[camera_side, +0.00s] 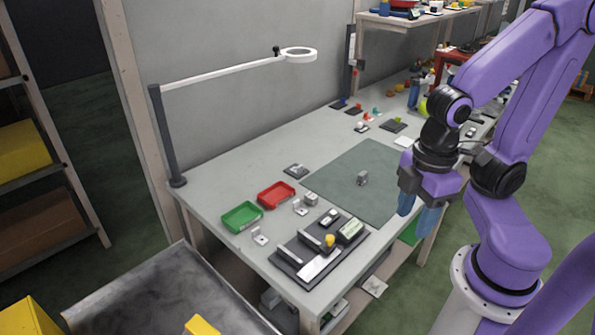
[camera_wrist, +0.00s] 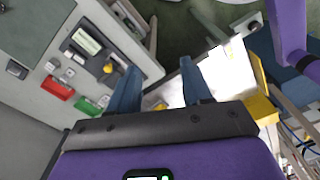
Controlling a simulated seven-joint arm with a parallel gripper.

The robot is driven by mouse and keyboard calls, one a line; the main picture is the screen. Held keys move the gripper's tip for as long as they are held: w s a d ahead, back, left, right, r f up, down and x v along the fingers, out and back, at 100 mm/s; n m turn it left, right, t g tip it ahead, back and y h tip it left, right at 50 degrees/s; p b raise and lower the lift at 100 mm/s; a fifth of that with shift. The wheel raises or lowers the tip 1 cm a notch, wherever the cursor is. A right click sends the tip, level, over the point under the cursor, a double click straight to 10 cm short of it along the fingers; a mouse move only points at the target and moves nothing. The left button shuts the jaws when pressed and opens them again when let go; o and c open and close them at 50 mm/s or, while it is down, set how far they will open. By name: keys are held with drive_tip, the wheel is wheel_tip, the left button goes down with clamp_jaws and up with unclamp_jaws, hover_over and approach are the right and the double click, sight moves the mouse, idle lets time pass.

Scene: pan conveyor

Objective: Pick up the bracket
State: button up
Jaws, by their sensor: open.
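A small grey metal part (camera_side: 362,178), which looks like a bracket, stands on the dark green mat (camera_side: 345,205). Two lighter L-shaped pieces (camera_side: 260,237) lie near the trays, one by each; I cannot tell which is the named bracket. That view shows small parts by the trays; the grey part on the mat cannot be made out there.
A red tray (camera_side: 276,194) and a green tray (camera_side: 242,216) sit left of the mat. A dark fixture board (camera_side: 293,274) with blocks and a yellow knob (camera_side: 329,240) lies at the front. A lamp arm (camera_side: 225,73) spans the back. The mat is mostly clear.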

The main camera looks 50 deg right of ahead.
drive_tip(key=shift+o, duration=0.6)
